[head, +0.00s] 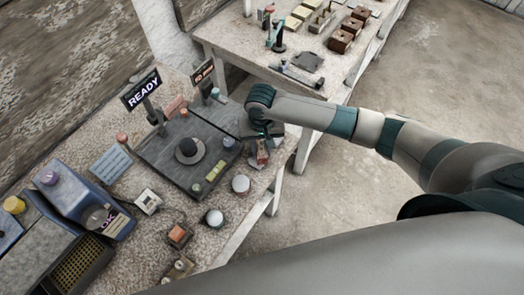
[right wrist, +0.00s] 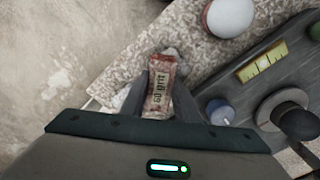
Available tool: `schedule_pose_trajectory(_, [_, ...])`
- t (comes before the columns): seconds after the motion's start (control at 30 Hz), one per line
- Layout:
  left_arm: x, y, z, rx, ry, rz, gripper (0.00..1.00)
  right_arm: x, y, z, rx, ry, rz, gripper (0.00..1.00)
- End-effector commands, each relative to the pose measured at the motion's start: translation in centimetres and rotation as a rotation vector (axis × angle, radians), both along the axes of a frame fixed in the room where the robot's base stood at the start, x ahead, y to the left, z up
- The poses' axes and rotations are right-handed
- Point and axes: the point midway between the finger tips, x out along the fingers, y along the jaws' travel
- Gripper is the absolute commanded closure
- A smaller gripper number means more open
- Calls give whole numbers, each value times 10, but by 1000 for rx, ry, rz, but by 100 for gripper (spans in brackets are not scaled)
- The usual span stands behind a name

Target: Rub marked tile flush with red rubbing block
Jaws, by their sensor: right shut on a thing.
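My right gripper (head: 262,138) is over the right edge of the near table. In the right wrist view (right wrist: 157,103) its fingers are shut on a reddish block (right wrist: 161,82) marked "60 grit". The block also shows below the gripper in the head view (head: 263,155). The block is beside the dark tray (head: 160,164), not over its middle. I cannot make out a marked tile in either view. My left gripper is out of view.
A dark round piece with a knob (head: 188,149) stands on the tray. A "READY" sign (head: 142,91) stands behind it. White round-topped things (head: 240,184) stand near the front edge. A blue machine (head: 82,194) is at left. A second table (head: 307,62) is behind.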

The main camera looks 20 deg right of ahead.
Motion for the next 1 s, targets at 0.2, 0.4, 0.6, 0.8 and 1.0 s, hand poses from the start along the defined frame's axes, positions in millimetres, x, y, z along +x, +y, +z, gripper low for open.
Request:
schedule_pose_trajectory(0.2, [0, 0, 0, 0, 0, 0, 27, 2, -2, -2, -3, 0, -3, 97])
schedule_pose_trajectory(0.4, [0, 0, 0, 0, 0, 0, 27, 1, -2, -2, -4, 0, -3, 97])
schedule_pose_trajectory(0.6, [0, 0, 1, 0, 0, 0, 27, -8, 0, 3, -4, 2, -2, 97])
schedule_pose_trajectory(0.8, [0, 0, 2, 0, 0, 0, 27, -18, 2, 11, -3, 0, -1, 97])
schedule_pose_trajectory(1.0, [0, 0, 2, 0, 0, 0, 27, -20, 3, 13, -3, 0, -2, 97])
